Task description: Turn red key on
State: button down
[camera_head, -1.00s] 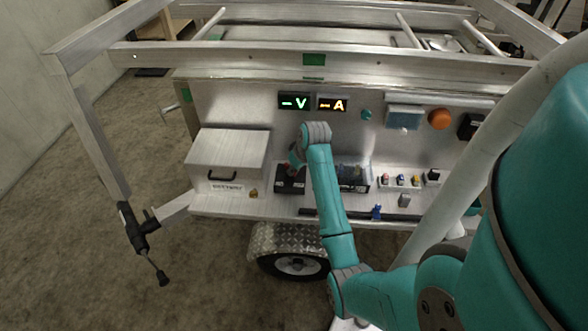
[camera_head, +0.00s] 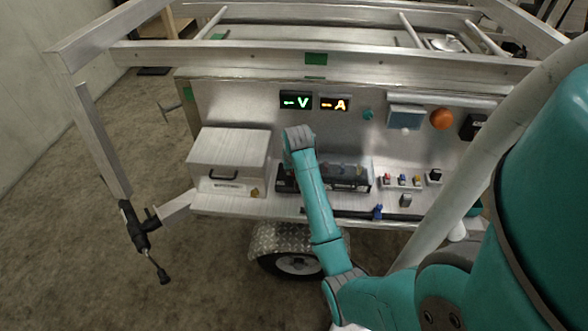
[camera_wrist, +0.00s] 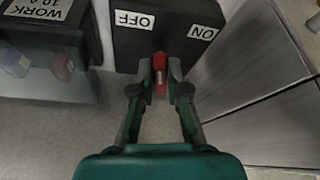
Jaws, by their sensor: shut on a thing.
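The red key (camera_wrist: 160,72) shows in the wrist view at the front edge of a black switch box (camera_wrist: 132,52) labelled OFF and ON. My gripper (camera_wrist: 160,80) has its two fingers closed on either side of the red key. The key points roughly straight between the OFF label on the left and the ON label on the right. In the head view my arm (camera_head: 315,195) reaches to the trailer panel and hides the key and the gripper.
A metal battery box (camera_head: 228,152) stands left of the arm. A row of black boxes (camera_head: 345,184) lies to the right. A voltage display (camera_head: 296,101) and a current display (camera_head: 334,104) glow above. Another box labelled WORK (camera_wrist: 50,15) is beside the switch box.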

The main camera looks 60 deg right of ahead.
jog(key=m, duration=0.2)
jog(key=w+m+g, duration=0.1)
jog(key=m, duration=0.1)
jog(key=shift+a+m+g+h, duration=0.2)
jog(key=shift+m+g+h, duration=0.1)
jog(key=shift+h, duration=0.1)
jog(key=shift+w+m+g, duration=0.2)
jog(key=shift+m+g, duration=0.25)
jog(key=shift+m, duration=0.65)
jog(key=shift+w+m+g, duration=0.15)
jog(key=shift+m+g, duration=0.3)
jog(key=shift+m, duration=0.65)
jog(key=c, duration=1.2)
grip_release()
jog(key=shift+o, duration=0.2)
jog(key=v, duration=0.7)
jog(key=shift+r, duration=0.2)
jog(key=shift+a, duration=0.15)
